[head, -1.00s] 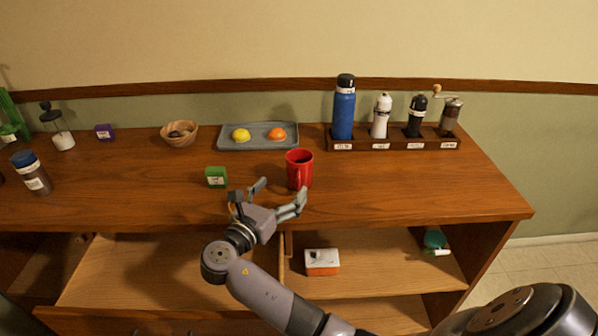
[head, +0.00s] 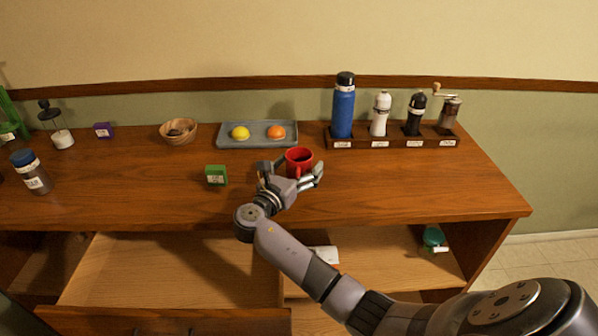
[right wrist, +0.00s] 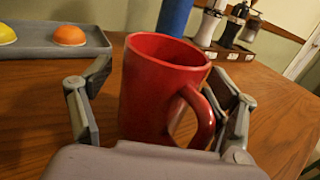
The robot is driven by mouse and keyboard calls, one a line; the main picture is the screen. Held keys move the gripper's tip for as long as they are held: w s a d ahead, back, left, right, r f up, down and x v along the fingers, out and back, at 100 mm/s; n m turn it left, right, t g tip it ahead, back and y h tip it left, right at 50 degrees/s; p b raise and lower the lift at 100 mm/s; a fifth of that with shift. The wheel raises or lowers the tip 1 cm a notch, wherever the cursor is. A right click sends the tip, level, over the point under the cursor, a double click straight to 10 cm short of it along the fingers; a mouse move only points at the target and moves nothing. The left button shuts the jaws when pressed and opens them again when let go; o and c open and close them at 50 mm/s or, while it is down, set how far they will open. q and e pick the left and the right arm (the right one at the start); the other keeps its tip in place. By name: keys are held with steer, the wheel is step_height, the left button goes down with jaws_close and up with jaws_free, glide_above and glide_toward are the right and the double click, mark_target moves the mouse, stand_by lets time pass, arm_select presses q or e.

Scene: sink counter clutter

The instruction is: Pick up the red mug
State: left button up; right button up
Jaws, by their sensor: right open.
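The red mug (head: 299,160) stands upright on the wooden counter, in front of the grey tray. In the right wrist view the mug (right wrist: 158,85) fills the middle, its handle towards the right finger and the camera. My right gripper (head: 296,173) is open, with one finger on each side of the mug. In the right wrist view a gap shows between the left finger and the mug; the right finger is close to the handle, and I cannot tell whether they touch. The mug's lower part is hidden by the gripper. My left gripper is not in view.
A rack (head: 347,143) with a blue bottle (head: 343,107) and grinders stands back right. A green box (head: 216,175) sits left of the gripper. An open drawer (head: 170,270) juts out below.

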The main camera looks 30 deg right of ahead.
steer(key=c, duration=1.5)
